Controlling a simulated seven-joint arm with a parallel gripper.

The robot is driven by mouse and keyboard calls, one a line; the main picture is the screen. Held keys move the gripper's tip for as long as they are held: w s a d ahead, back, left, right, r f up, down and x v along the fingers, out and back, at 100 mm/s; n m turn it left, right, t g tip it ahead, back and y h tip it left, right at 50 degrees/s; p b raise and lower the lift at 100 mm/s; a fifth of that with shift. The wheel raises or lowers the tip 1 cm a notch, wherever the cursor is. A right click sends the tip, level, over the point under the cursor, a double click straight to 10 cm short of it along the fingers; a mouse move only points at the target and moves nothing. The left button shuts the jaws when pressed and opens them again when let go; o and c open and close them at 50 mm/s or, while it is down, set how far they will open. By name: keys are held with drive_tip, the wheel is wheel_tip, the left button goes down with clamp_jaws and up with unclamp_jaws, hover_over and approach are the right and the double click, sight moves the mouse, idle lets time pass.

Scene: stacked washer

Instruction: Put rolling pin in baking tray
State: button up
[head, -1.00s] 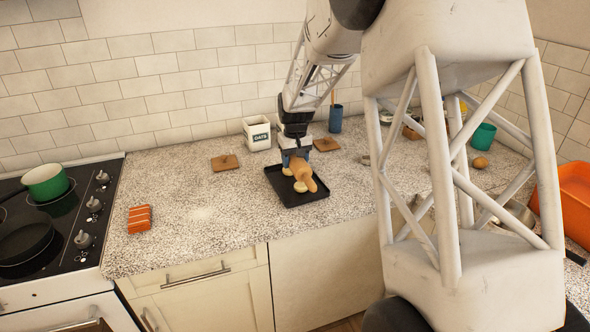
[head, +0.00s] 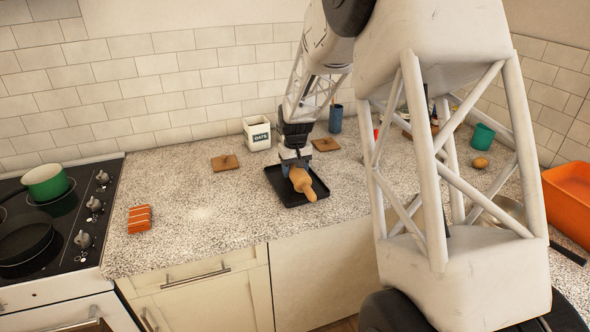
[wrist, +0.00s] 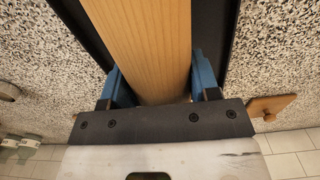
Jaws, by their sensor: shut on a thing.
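The wooden rolling pin (head: 302,182) is held by my gripper (head: 297,165) over the black baking tray (head: 275,184) on the counter. In the wrist view the pin (wrist: 142,45) runs between the blue fingers of my gripper (wrist: 155,85), which are shut on it. Dark tray edges (wrist: 212,28) show on both sides of the pin there. The pin lies within the tray's outline in the head view. I cannot tell whether it touches the tray's bottom.
A hob with a green pot (head: 46,182) is at the left. An orange striped block (head: 140,218) lies on the counter. A white oats canister (head: 257,132), wooden squares (head: 224,162) and a blue cup (head: 336,118) stand behind the tray. An orange bin (head: 570,200) is at the right.

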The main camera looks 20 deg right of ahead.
drive_tip(key=shift+f, duration=0.1)
drive_tip(key=o, duration=1.3)
drive_tip(key=shift+c, duration=0.2)
wheel_tip(320, 180, up, 12)
drive_tip(key=shift+r, duration=0.1)
